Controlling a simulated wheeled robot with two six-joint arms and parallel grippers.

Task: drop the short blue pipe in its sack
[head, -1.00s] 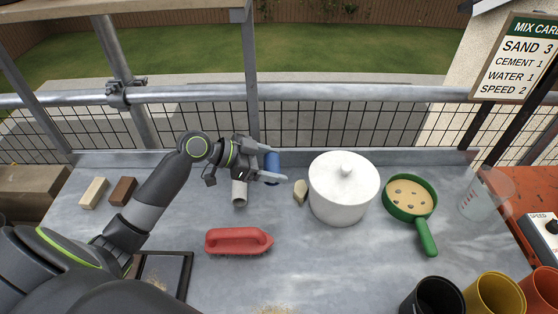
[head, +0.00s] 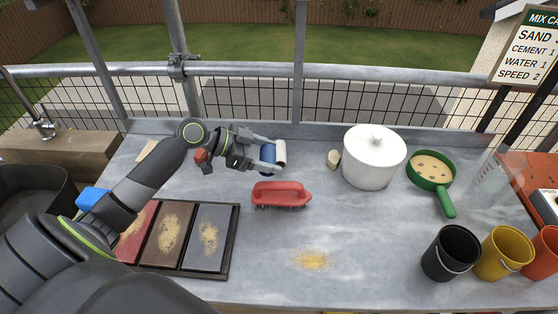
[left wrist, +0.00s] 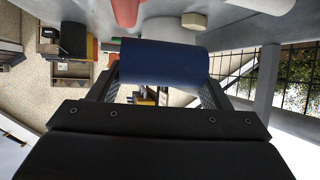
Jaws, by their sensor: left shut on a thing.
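My left gripper (head: 266,157) is shut on the short blue pipe (head: 267,154) and holds it over the back of the metal bench. The blue pipe (left wrist: 163,63) lies crosswise between the fingers in the left wrist view. A pale grey pipe (head: 281,151) shows just right of the blue one in the head view; whether they touch is unclear. I cannot make out a sack in either current view. My right gripper is not in view.
A red-handled brush (head: 281,193) lies just in front of the gripper. A white lidded pot (head: 374,160), a green pan (head: 431,168) and buckets (head: 451,252) stand to the right. A framed tray (head: 233,246) is at front left. The front middle of the bench (head: 345,225) is mostly clear.

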